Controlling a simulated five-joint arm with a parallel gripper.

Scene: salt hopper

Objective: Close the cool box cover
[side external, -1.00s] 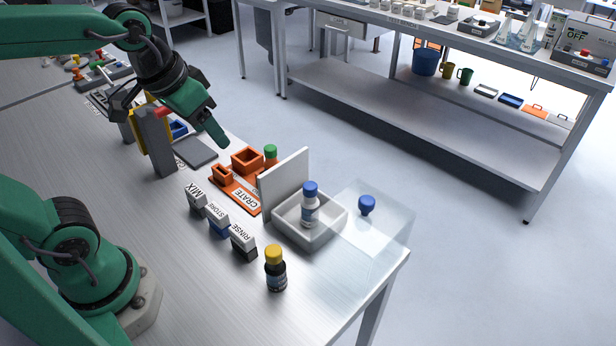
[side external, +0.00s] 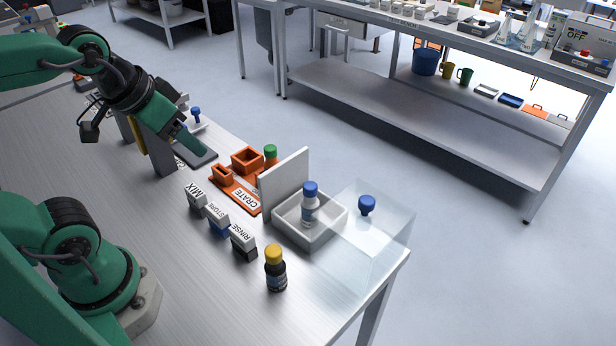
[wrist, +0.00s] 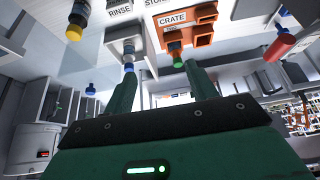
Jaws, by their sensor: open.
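The cool box (side external: 290,231) is a small pale open-topped box near the table's right end. Its flat grey-white cover (side external: 284,180) stands upright along its left-back side, so the box is open. A blue-capped bottle (side external: 309,207) stands inside. My gripper (side external: 203,150) hangs over the table to the left of the box, apart from it, beyond the orange crate. In the wrist view my gripper (wrist: 160,69) has its two green fingers spread with nothing held between them. The box (wrist: 124,33) shows beyond the left finger there.
A clear case (side external: 375,245) with a blue knob (side external: 367,205) stands right of the box at the table edge. An orange crate base (side external: 233,192) and a green-capped bottle (side external: 270,154) are left of the cover. Labelled blocks (side external: 218,220) and a yellow-capped bottle (side external: 275,268) stand in front.

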